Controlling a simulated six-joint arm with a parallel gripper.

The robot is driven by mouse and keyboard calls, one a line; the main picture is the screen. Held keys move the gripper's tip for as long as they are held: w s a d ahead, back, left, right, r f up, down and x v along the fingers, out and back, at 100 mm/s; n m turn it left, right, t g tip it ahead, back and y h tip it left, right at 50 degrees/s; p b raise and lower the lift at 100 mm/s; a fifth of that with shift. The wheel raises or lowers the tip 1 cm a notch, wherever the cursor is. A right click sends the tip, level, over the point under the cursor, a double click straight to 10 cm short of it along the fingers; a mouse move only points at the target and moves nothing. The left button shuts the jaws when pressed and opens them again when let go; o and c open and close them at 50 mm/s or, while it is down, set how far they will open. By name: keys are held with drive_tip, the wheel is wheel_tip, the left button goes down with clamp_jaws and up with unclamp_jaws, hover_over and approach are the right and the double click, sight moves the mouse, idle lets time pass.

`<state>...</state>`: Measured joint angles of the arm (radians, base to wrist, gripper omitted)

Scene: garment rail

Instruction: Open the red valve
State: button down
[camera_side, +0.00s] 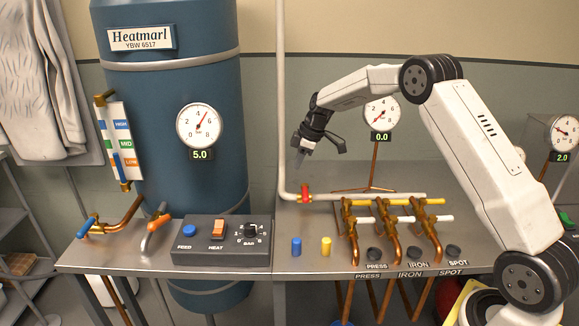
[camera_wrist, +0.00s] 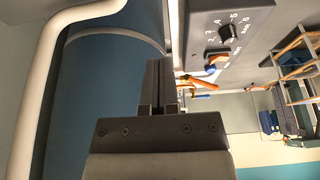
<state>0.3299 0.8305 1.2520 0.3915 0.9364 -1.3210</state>
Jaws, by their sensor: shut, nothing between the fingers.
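The red valve (camera_side: 305,191) is a small red piece on the white pipe (camera_side: 282,120), just past its bend low over the bench. My gripper (camera_side: 299,158) is above the valve and slightly left, apart from it, with its fingers pointing down. In the wrist view the fingers (camera_wrist: 160,84) are together and hold nothing. The wrist view does not show the red valve; it shows a white pipe (camera_wrist: 45,70) at the left.
The blue boiler (camera_side: 180,120) stands left, its gauge (camera_side: 199,126) reading 5.0. A control box (camera_side: 222,238) sits on the bench (camera_side: 300,270). Copper pipes with yellow (camera_side: 361,203) and white handles stand right of the valve. A gauge (camera_side: 381,113) behind reads 0.0.

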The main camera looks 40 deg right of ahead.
sight(305, 195)
drive_tip(key=shift+w, duration=0.1)
idle(0.4)
wheel_tip(305, 195, down, 10)
drive_tip(key=shift+s+d, duration=0.2)
drive_tip(key=shift+d, duration=0.05)
idle(0.8)
